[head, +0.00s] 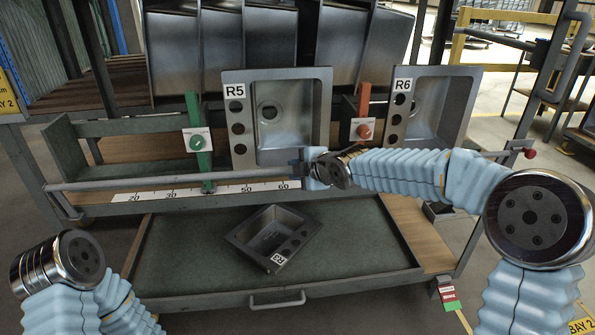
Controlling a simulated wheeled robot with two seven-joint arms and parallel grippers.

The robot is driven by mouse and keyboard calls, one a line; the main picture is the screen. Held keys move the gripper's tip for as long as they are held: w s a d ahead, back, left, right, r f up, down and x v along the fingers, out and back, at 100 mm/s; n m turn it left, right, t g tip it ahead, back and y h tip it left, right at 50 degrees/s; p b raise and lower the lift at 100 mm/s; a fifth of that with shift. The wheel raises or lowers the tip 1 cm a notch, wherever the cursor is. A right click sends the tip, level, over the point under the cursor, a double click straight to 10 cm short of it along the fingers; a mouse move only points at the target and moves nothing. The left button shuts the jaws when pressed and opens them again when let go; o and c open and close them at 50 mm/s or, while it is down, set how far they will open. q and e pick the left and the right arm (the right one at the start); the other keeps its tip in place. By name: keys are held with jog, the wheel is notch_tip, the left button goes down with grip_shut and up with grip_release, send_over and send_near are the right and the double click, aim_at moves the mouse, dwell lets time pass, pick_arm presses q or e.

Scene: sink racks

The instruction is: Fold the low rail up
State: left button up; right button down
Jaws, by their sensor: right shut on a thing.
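The low rail (180,180) is a long grey bar running across the front of the rack, just below the standing sinks. Its left end meets a short arm (66,204) slanting down to the rack. My right gripper (308,169) is shut on the rail near the middle of the view, below the R5 sink (278,148). My right wrist and sleeve hide part of the rail's right side. A red knob (530,153) shows at the far right. My left arm shows at bottom left, but its gripper is out of view.
The R6 sink (441,128) stands to the right. A green post (195,128) and an orange post (363,112) stand beside the sinks. A loose sink (269,238) lies on the lower tray (180,262). A ruler strip (150,195) runs below the rail.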

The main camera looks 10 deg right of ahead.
aim_at(171, 180)
pick_arm(q)
jog(key=shift+c, duration=0.3)
dwell(0.9)
